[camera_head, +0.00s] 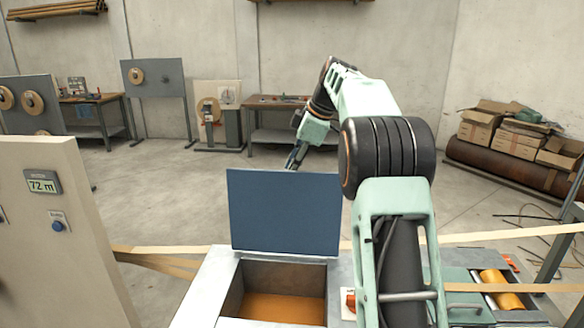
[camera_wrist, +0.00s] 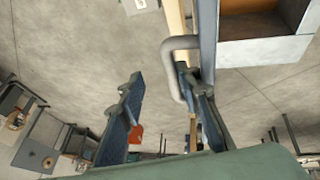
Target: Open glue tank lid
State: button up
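The glue tank lid (camera_head: 284,212) is a blue-grey panel standing about upright at the far edge of the tank (camera_head: 226,283). The tank's opening is uncovered and amber glue (camera_head: 282,308) shows inside. In the wrist view the lid (camera_wrist: 208,35) is seen nearly edge-on, with a grey U-shaped handle (camera_wrist: 179,44) on its outer face. My gripper (camera_head: 296,157) is beyond the lid, its lower part hidden by it. In the wrist view my gripper (camera_wrist: 160,92) has its fingers wide apart. The right finger is close to the handle; whether they touch is unclear.
A beige panel (camera_head: 60,240) with a "72 m" display stands at left. Paper strips (camera_head: 500,237) run past the tank on both sides. A yellow roller (camera_head: 500,288) is at right. Open floor (camera_head: 180,200) lies beyond, with benches and boxes (camera_head: 515,135) along the wall.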

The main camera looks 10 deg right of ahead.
jog(key=v, duration=1.2)
